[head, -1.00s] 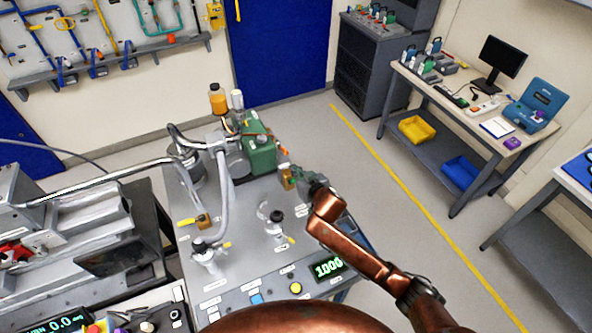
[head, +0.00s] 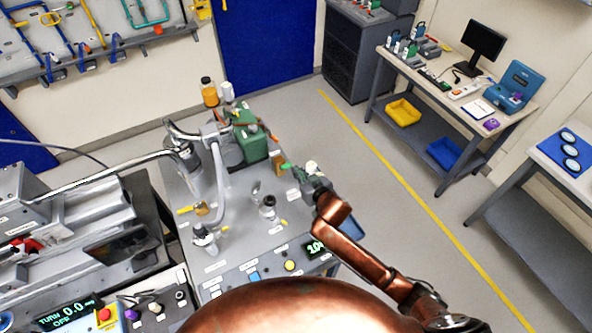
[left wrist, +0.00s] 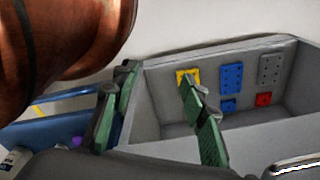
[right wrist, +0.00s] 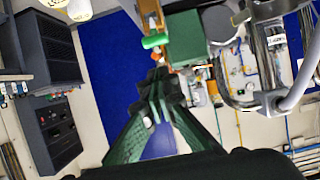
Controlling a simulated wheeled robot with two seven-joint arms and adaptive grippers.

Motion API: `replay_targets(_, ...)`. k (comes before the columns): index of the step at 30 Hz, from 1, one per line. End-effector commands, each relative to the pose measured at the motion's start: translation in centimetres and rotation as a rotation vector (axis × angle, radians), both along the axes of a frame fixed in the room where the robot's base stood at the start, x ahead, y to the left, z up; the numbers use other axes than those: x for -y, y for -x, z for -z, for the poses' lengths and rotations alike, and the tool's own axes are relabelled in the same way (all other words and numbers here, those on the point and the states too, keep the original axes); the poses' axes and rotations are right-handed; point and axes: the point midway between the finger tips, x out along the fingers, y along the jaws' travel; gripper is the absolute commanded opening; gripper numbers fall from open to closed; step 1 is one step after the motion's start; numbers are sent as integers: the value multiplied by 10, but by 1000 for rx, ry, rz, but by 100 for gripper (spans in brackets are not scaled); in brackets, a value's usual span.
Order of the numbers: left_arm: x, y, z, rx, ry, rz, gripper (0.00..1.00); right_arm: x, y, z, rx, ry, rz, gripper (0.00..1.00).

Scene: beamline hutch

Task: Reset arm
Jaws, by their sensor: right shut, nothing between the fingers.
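My right arm comes in copper-coloured from the lower right in the head view. Its gripper (head: 298,181) is over the right side of the grey bench (head: 235,240), near a small brown block (head: 278,163) and a green-handled part (head: 286,167). In the right wrist view its green fingers (right wrist: 160,82) meet at the tips with nothing between them. My left gripper is outside the head view. In the left wrist view its green fingers (left wrist: 158,76) are spread apart and empty, in front of a grey bin (left wrist: 170,110) holding yellow, blue, grey and red plates.
A green pump-like housing (head: 249,143), bent metal pipes (head: 220,180) and an amber bottle (head: 209,92) stand on the bench. Grey machinery (head: 70,235) is at the left. A side table (head: 420,90) and open floor (head: 400,230) lie to the right.

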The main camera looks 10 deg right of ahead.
Motion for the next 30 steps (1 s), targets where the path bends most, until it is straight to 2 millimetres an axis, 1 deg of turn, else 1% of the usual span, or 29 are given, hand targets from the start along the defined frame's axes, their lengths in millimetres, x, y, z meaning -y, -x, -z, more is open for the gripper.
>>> replay_targets(10, 0, -4, 0, 4, 0, 1, 40, 1, 1, 2, -4, 0, 2, 0)
replay_targets(12, 0, -4, 0, 4, 0, 1, 40, 7, 8, 7, -23, 2, 17, 0)
replay_targets(14, 0, -4, 0, 5, 1, 1, 40, 18, 21, 17, -53, 6, 40, 0)
replay_targets(17, 0, -4, 0, 5, 1, 1, 40, 52, 56, 42, -142, 23, 104, 0)
replay_targets(18, 0, -4, 0, 5, 1, 1, 40, 69, 75, 54, -186, 34, 133, 0)
replay_targets(20, 0, -5, 0, 6, 1, 1, 40, 96, 107, 70, -257, 54, 177, 0)
replay_targets(21, 0, -5, 0, 6, 1, 1, 40, 113, 128, 80, -303, 69, 202, 0)
replay_targets(23, 0, -5, 0, 6, 1, 1, 40, 138, 162, 93, -374, 91, 236, 0)
replay_targets(24, 0, -4, 0, 5, 1, 1, 40, 153, 185, 100, -419, 105, 257, 0)
replay_targets(27, 0, -4, 0, 5, 1, 1, 40, 183, 235, 114, -515, 136, 293, 0)
replay_targets(30, 0, -4, 0, 5, 1, 1, 40, 205, 273, 121, -587, 160, 316, 0)
